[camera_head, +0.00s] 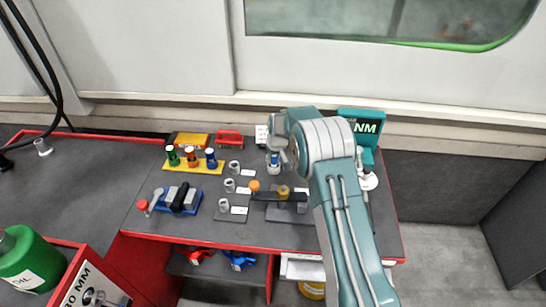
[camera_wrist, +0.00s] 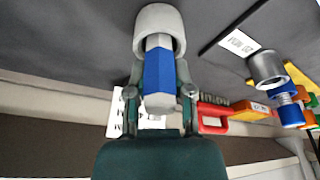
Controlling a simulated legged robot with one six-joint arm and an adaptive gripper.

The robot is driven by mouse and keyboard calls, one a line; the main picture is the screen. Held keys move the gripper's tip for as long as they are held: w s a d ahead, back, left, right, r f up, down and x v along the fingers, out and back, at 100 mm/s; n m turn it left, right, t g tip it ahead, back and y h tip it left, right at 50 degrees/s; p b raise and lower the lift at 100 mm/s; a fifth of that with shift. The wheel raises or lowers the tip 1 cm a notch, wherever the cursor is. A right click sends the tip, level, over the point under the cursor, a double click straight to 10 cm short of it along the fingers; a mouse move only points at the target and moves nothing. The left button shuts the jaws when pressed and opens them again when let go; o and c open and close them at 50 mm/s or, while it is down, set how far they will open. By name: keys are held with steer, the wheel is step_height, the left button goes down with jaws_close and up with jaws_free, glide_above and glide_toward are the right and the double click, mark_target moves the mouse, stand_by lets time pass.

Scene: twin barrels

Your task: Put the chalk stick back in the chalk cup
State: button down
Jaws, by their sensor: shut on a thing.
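The chalk stick (camera_wrist: 159,72) is a hexagonal stick with a blue middle and pale grey ends. My gripper (camera_wrist: 162,92) is shut on it, one finger on each side, in the wrist view. The chalk cup (camera_wrist: 158,18) is a light grey round cup just beyond the fingertips. The stick's far end overlaps the cup's opening and lines up with it; I cannot tell how deep it sits or whether it touches. In the head view, my gripper (camera_head: 276,148) is at the bench's back, with the blue of the stick (camera_head: 273,157) showing below it.
A yellow rack (camera_head: 194,166) with green, orange and blue handled tools stands left. Several grey sockets (camera_head: 235,167) stand between it and my gripper. A red item (camera_head: 229,137) and an orange box (camera_head: 191,140) are behind. A teal stand (camera_head: 362,123) is right of my arm.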

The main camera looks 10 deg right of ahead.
steer(key=shift+f, duration=0.1)
steer(key=shift+c, duration=2.1)
jaws_free()
steer(key=v, duration=1.1)
steer(key=shift+r, duration=0.4)
steer(key=shift+s, duration=0.1)
